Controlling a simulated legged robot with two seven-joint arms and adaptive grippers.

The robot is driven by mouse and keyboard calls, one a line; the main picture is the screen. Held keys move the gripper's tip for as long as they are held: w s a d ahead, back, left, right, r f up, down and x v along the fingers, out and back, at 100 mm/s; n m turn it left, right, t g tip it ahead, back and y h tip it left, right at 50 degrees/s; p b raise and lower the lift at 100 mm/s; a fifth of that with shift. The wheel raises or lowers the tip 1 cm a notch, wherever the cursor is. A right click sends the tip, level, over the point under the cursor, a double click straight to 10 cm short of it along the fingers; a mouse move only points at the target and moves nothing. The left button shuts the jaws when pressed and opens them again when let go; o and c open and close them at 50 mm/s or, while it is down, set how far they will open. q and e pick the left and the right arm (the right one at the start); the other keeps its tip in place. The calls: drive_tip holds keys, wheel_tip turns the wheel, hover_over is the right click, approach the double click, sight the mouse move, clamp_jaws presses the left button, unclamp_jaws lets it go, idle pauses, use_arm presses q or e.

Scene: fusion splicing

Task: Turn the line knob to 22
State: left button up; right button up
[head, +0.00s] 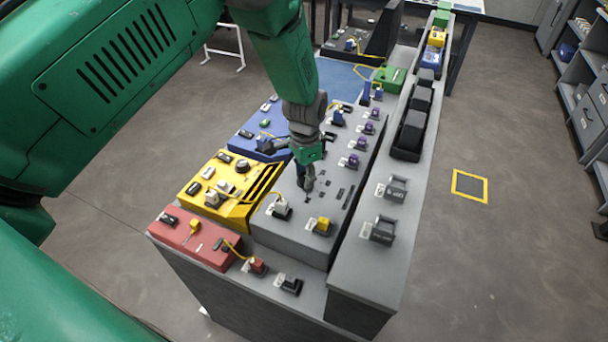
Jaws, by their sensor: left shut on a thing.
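My left gripper (306,188) points down onto the top of the long grey console (290,228). Its fingers are shut on a small dark part at the console top, seemingly the line knob, which the fingers mostly hide. The number it points at is too small to read. A round black knob (242,166) stands clear on the yellow box to the left. My right gripper is out of view.
A red box (195,238) and a blue box (258,138) flank the yellow box (213,212). Black bins (410,130) line the right ledge. Open floor lies right.

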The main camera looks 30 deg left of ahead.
use_arm(q)
drive_tip(key=shift+w+d+r, duration=0.1)
drive_tip(key=shift+w+r, duration=0.15)
drive_tip(key=shift+w, duration=0.1)
drive_tip(key=o, duration=1.1)
drive_tip(key=shift+o, duration=0.2)
drive_tip(key=shift+f, duration=0.15)
drive_tip(key=shift+d, duration=0.1)
drive_tip(key=shift+s+r, duration=0.1)
drive_tip(key=shift+r, duration=0.1)
wheel_tip(320, 180, up, 12)
drive_tip(key=shift+f, duration=0.25)
